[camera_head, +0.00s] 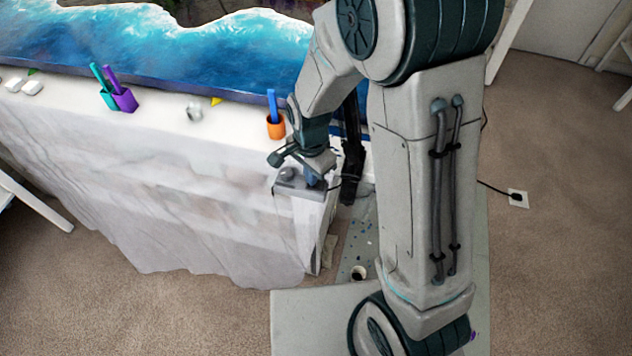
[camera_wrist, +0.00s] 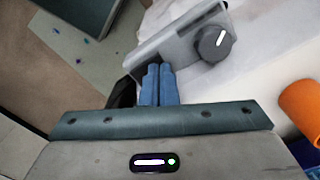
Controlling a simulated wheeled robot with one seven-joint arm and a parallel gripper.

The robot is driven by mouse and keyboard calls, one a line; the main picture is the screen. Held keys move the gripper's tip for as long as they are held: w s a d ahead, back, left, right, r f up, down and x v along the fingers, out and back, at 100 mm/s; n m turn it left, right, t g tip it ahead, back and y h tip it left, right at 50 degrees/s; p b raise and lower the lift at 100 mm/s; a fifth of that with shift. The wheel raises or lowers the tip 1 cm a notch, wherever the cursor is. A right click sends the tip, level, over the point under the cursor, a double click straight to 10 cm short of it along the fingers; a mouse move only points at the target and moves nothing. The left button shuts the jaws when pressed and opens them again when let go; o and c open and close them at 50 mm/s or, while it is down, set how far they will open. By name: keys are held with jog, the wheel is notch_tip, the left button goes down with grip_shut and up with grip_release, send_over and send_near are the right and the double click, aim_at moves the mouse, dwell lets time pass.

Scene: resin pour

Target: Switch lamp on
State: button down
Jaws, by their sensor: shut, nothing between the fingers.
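A grey box (camera_head: 311,190) with a dark round knob (camera_head: 287,173) on top sits at the table's right end. In the wrist view the box (camera_wrist: 165,45) shows beside my fingers, and its knob (camera_wrist: 213,43) carries a white line mark. My gripper (camera_head: 313,181) is over the box, to the right of the knob. In the wrist view my gripper's blue fingers (camera_wrist: 158,72) are together and empty, at the box's near edge, apart from the knob. I cannot tell whether they touch the box. No lit lamp can be made out.
An orange cup (camera_head: 276,129) with a blue stick stands just left of my arm; it also shows in the wrist view (camera_wrist: 301,101). Purple and teal cups (camera_head: 124,100) stand farther left. A blue resin slab (camera_head: 180,65) lies behind. A cable runs to a wall plate (camera_head: 518,199).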

jog(key=shift+r, duration=0.1)
notch_tip(320, 180, up, 7)
jog(key=p, duration=0.5)
dwell(0.3)
dwell(0.4)
